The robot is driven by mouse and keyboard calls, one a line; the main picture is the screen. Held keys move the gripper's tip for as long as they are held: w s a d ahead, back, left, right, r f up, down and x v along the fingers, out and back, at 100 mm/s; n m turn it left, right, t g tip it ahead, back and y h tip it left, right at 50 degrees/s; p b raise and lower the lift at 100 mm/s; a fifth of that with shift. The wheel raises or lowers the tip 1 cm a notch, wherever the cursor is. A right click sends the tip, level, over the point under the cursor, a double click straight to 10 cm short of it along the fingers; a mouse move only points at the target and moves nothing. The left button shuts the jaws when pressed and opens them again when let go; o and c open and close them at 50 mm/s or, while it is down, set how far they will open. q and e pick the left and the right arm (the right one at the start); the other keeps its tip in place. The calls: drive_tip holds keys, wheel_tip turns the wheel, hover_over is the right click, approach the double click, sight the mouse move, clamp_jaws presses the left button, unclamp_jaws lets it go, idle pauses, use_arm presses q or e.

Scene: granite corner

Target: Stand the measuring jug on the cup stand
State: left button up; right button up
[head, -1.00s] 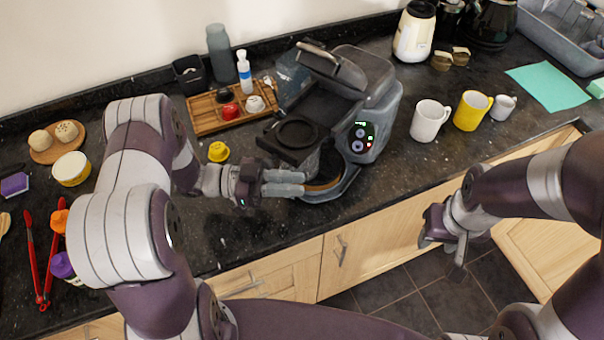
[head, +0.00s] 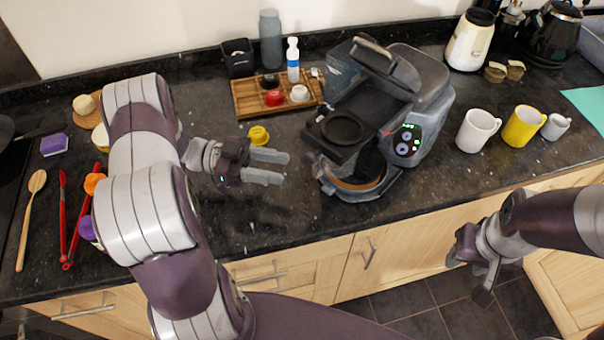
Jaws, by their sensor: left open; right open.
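The coffee machine (head: 425,95) stands on the dark counter, its lid raised. Its cup stand (head: 360,190) is the low rounded base at the front, with a brownish surface inside a grey rim. A dark grey shape (head: 369,162) shows above the back of the cup stand, under the machine's head. I cannot tell whether it is the measuring jug or part of the machine. No other measuring jug is clearly visible. My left gripper (head: 284,168) is open and empty, left of the cup stand and apart from it. My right gripper (head: 468,282) is open and empty, in front of the counter edge.
A yellow capsule (head: 259,135) lies just behind my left gripper. A wooden tray (head: 245,101) with small items is behind it. White (head: 477,131) and yellow (head: 521,127) mugs stand right of the machine. Red tongs (head: 63,220) lie at left. The counter front before the machine is clear.

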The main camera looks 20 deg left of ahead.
use_arm(q)
drive_tip(key=w+a+r+n+t+y, duration=0.1)
drive_tip(key=w+n+t+y, duration=0.7)
drive_tip(key=w+y, duration=0.65)
drive_tip(key=s+d+f+n+g+y, duration=0.1)
drive_tip(key=s+n+g, duration=0.3)
drive_tip(key=s, duration=0.7)
drive_tip(key=s+d+f+n+g+y, duration=0.1)
drive_tip(key=s+d+n+g+y, duration=0.1)
drive_tip(key=s, duration=0.8)
drive_tip(key=d+n+g, duration=0.1)
drive_tip(key=n+g, duration=0.1)
drive_tip(key=g, duration=0.1)
drive_tip(key=shift+s+d, duration=0.2)
drive_tip(key=shift+s, duration=0.15)
drive_tip(key=shift+c, duration=0.2)
